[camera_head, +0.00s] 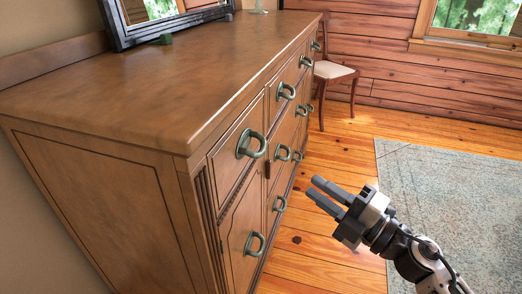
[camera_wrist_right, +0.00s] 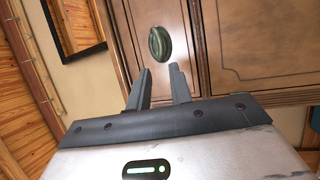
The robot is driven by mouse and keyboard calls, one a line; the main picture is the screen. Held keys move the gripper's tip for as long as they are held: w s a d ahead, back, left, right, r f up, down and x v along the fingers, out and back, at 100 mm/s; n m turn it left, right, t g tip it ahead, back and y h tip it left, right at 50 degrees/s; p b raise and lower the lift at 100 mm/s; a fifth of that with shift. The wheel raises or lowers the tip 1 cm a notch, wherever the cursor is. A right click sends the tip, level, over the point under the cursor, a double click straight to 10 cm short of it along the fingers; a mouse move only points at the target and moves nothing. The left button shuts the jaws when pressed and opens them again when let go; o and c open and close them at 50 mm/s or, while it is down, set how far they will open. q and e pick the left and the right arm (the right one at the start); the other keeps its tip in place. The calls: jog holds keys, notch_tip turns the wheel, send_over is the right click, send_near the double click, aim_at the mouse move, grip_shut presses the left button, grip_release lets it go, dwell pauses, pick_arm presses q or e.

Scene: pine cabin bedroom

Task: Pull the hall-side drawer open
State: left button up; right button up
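A brown wooden dresser (camera_head: 110,90) fills the left of the head view, its front facing right with several closed drawers and dark green ring handles. The nearest upper drawer has a handle (camera_head: 252,145), with another handle (camera_head: 255,244) below it. The frames do not show which drawer is the hall-side one. My right gripper (camera_head: 314,188) is out in front of the dresser, to the right of the handles and apart from them. In the wrist view its fingers are apart and empty, with one green handle (camera_wrist_right: 159,43) just beyond the tips. My left gripper is not in view.
A chair (camera_head: 333,70) stands past the dresser's far end. A pale blue-grey rug (camera_head: 455,180) lies on the right; the plank floor in front is clear.

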aim_at(261, 146)
jog(key=x, duration=1.5)
jog(key=shift+s+a+r, duration=0.15)
jog(key=shift+a+r, duration=0.05)
grip_shut()
